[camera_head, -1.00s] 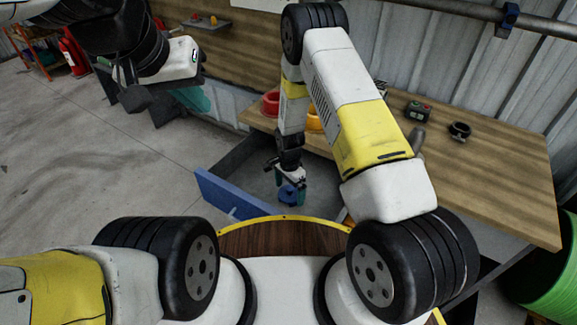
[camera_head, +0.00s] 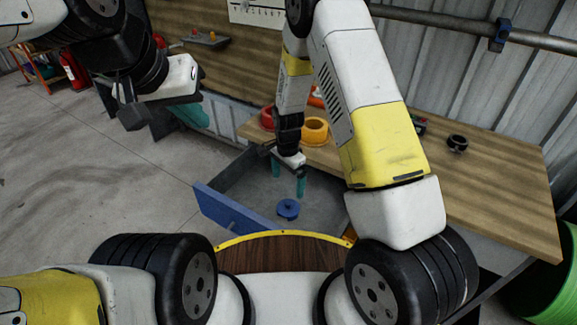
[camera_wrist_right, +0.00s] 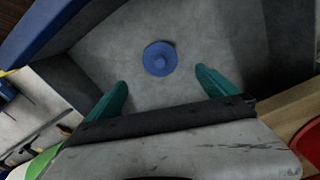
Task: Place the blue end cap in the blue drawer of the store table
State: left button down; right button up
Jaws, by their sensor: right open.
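The blue end cap (camera_head: 288,209) lies on the grey floor of the open drawer with the blue front (camera_head: 232,210). In the right wrist view the cap (camera_wrist_right: 160,58) rests flat, apart from the fingers, with a small knob on top; the blue drawer front (camera_wrist_right: 45,30) is at upper left. My right gripper (camera_head: 288,186) is above the drawer, open and empty, its teal fingers apart; they also show in the right wrist view (camera_wrist_right: 160,92). My left gripper (camera_head: 165,115) is at upper left, away from the drawer; its finger opening is not clear.
A green bin (camera_head: 548,275) stands at right. The floor left of the drawer is clear.

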jog(key=s+d+r+n+t+y, duration=0.1)
jog(key=s+d+r+n, duration=0.15)
jog(key=r, duration=1.05)
jog(key=s+d+r+n+t+y, duration=0.1)
jog(key=s+d+r+n+t, duration=0.2)
jog(key=r, duration=1)
jog(key=s+d+r+n+t, duration=0.1)
jog(key=s+d+r+n, duration=0.1)
jog(key=s+r, duration=0.4)
jog(key=s+d+r+n+t, duration=0.1)
jog(key=s+d+r+n, duration=0.2)
jog(key=s+r, duration=0.3)
jog(key=s+d, duration=0.1)
jog(key=s, duration=0.3)
jog(key=shift+s+d, duration=0.15)
jog(key=shift+d, duration=0.25)
